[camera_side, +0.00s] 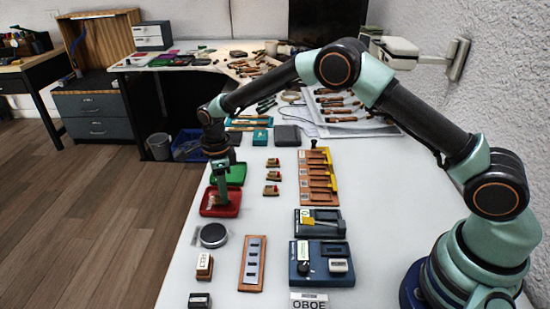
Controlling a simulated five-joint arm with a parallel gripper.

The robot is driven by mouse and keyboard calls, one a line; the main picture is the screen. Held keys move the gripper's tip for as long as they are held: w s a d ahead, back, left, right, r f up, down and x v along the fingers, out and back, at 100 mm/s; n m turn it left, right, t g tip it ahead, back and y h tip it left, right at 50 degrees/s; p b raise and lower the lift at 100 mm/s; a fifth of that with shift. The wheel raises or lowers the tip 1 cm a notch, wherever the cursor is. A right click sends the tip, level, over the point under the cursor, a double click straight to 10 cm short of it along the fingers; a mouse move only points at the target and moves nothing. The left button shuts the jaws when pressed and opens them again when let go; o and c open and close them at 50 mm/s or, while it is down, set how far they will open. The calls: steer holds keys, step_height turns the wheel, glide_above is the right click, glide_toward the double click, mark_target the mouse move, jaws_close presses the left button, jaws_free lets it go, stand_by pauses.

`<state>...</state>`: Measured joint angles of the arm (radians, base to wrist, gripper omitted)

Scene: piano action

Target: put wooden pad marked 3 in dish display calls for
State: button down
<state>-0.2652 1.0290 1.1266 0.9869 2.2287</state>
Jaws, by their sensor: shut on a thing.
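My gripper (223,203) points down over the red dish (208,212) at the table's left edge. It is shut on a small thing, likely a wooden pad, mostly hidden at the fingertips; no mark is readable. The green dish (238,174) lies just behind the red one. Three small wooden pads with red tops (273,162) stand in a column right of the dishes; their marks are too small to read. A blue device (322,263) near the front has a dial and a small display window (338,265), whose content I cannot read.
A wooden rack with yellow parts (318,180) stands right of the pads. A dark box with a yellow part (320,222), a round grey disc (213,235), a slotted wooden strip (252,263), small blocks (204,266) and an OBOE card (309,301) lie nearer.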

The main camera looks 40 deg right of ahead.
steer(key=shift+f, duration=0.15)
steer(key=c, duration=0.7)
jaws_free()
